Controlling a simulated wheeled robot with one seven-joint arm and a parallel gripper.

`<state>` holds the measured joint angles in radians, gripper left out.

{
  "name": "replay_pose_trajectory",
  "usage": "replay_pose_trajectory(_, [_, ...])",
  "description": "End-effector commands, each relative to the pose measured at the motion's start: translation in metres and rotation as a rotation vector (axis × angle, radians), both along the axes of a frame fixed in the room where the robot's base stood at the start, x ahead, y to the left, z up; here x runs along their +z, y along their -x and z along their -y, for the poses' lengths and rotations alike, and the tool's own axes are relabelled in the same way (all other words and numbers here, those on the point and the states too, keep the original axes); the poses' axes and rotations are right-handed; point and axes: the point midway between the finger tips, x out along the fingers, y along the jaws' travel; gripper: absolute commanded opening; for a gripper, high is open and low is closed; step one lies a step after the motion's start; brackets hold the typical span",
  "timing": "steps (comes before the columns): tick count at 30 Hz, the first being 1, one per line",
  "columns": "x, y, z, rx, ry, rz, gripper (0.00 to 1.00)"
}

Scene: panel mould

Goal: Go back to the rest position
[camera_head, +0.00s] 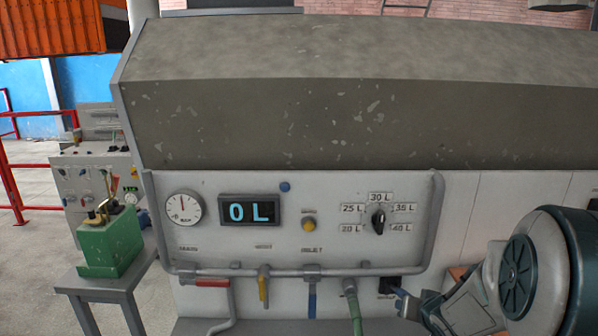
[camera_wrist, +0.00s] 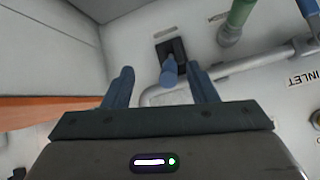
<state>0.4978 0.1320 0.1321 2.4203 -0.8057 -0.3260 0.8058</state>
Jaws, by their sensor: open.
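My gripper (camera_head: 411,303) is at the lower right of the head view, close to the white machine panel (camera_head: 330,235). In the wrist view its two blue fingers (camera_wrist: 161,78) stand apart and open. A short blue lever (camera_wrist: 168,73) on a black plate (camera_wrist: 178,50) shows between and just beyond the fingertips. I cannot tell whether a finger touches it. The black plate also shows in the head view (camera_head: 385,284), just left of my gripper.
The panel carries a gauge (camera_head: 184,208), a display (camera_head: 250,211) reading 0 L, a yellow button (camera_head: 309,224) and a dial (camera_head: 378,219). Grey pipes (camera_head: 300,272) with red, yellow, blue and green fittings run below. A green box (camera_head: 110,243) stands on a stool at left.

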Motion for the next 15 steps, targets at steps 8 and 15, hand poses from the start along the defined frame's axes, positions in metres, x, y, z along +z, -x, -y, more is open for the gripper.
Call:
replay_pose_trajectory(8, [0.053, 0.055, -0.02, -0.047, 0.221, -0.16, 0.52])
replay_pose_trajectory(15, [0.079, 0.134, -0.065, 0.034, 0.233, -0.349, 0.52])
